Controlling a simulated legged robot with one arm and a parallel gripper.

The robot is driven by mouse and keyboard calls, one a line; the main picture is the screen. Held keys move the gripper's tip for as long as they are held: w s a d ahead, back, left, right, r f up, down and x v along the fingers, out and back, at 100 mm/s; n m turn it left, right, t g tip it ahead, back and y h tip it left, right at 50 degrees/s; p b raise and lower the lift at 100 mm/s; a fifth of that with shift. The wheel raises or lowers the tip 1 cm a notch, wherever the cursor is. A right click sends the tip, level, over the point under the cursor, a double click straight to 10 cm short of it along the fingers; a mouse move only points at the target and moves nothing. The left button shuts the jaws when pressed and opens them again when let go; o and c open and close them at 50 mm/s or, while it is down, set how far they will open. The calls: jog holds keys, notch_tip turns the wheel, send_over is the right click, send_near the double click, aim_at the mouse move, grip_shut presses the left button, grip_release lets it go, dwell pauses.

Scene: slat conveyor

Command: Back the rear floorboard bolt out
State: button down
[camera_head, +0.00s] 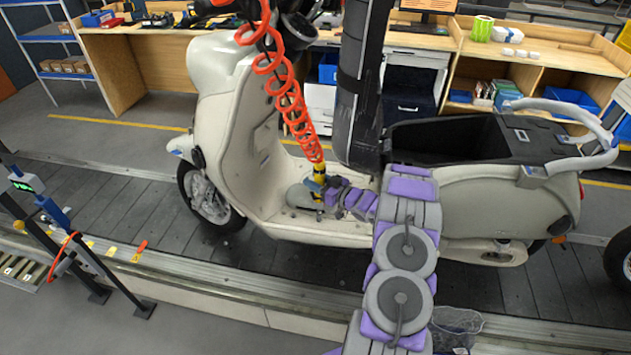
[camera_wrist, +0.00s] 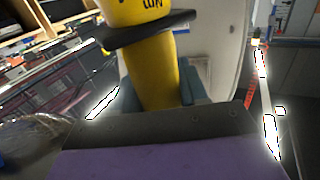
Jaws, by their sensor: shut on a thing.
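A cream scooter (camera_head: 226,130) stands on the slat conveyor, and its floorboard (camera_head: 283,182) lies low between the front shield and the seat body. My gripper (camera_head: 318,188) is over the floorboard, shut on a yellow tool (camera_head: 319,171) that hangs from an orange coiled hose (camera_head: 290,105). In the wrist view the yellow tool body (camera_wrist: 155,75), with a black collar, stands between the teal fingers. The rear floorboard bolt cannot be made out, and I cannot tell whether the tool's tip touches anything.
A dark padded column (camera_head: 357,85) hangs close behind my gripper. The scooter's open under-seat bin (camera_head: 440,135) is to the right. A post stand with a green display (camera_head: 25,187) is at the left. Workbenches (camera_head: 130,55) stand behind the conveyor (camera_head: 110,190).

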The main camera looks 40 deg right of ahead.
aim_at(315, 167)
jog(key=shift+r, duration=0.3)
jog(key=shift+r+p, duration=1.2)
jog(key=shift+r, duration=1.45)
